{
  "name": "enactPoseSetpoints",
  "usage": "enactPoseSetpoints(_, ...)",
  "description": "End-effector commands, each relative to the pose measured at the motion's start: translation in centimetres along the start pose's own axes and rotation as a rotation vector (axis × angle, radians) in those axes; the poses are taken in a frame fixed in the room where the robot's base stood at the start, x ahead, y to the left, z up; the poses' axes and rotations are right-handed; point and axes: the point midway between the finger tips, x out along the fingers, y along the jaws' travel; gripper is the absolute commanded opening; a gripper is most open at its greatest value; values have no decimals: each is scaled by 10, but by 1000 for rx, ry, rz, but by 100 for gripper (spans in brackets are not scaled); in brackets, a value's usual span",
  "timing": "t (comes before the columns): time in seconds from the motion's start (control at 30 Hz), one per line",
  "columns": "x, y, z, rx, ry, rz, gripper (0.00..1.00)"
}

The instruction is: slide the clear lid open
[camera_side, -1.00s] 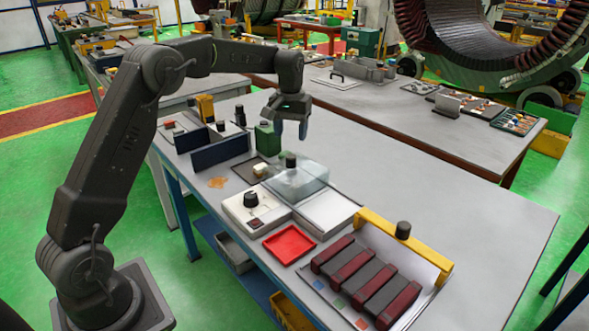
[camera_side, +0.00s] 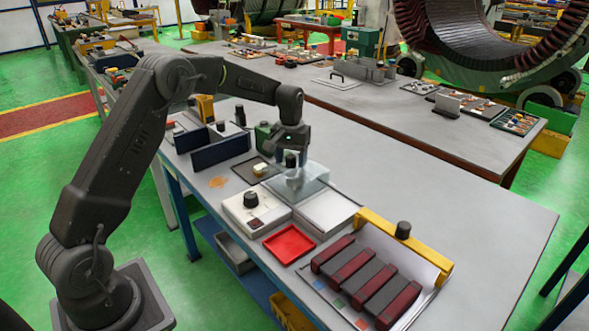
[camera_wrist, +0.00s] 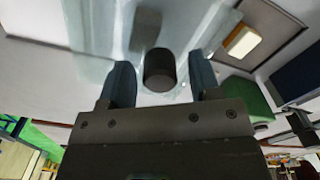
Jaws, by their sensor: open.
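The clear lid (camera_side: 311,186) is a see-through cover with a black knob (camera_side: 291,160) on top. It sits on the far part of a pale base, beside a white flat panel (camera_side: 329,211). My gripper (camera_side: 290,172) is lowered at the knob, pointing down. In the wrist view, the lid (camera_wrist: 95,55) spreads under the gripper, and the dark knob (camera_wrist: 160,70) stands between the two blue-grey fingers (camera_wrist: 161,84). Gaps show on both sides of the knob, so the fingers are open and apart from it.
A white box with a black dial (camera_side: 251,200) stands left of the lid. A red tray (camera_side: 289,244) and several dark red bars (camera_side: 366,279) lie nearer. Dark blue upright plates (camera_side: 221,151) and a green block (camera_side: 263,136) stand behind. The table's right side is clear.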

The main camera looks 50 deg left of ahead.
Motion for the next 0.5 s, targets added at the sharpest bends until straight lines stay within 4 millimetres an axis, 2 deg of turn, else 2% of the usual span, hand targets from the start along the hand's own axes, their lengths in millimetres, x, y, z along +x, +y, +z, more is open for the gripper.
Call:
enactPoseSetpoints(0.07,0,0,0,0,0,0,56)
enactPoseSetpoints(0.43,0,0,0,0,0,0,21)
enactPoseSetpoints(0.5,0,0,0,0,0,0,21)
